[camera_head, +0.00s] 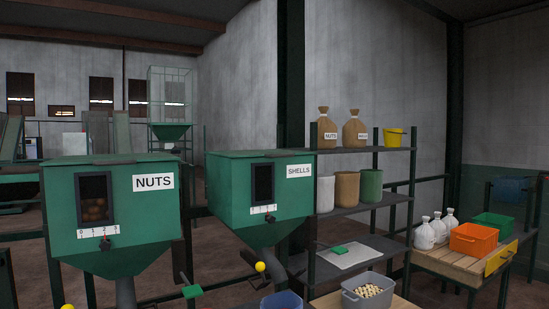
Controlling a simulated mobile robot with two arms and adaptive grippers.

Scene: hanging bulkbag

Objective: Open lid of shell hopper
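The shell hopper (225,190) is a green box with a tapered bottom, a white SHELLS label (300,171) and a dark window (263,183) on its front. Its green lid (250,154) lies flat on top and looks closed. A small dark handle (281,153) shows at the lid's front edge. Neither of my grippers can be made out in the head view.
The green nut hopper (135,205) stands left of the shell hopper, its top closed. Lever knobs, one yellow (260,267), sit below the hoppers. A shelf (370,150) with sacks and buckets, a grey crate (367,292) and a wooden table (450,262) are at right.

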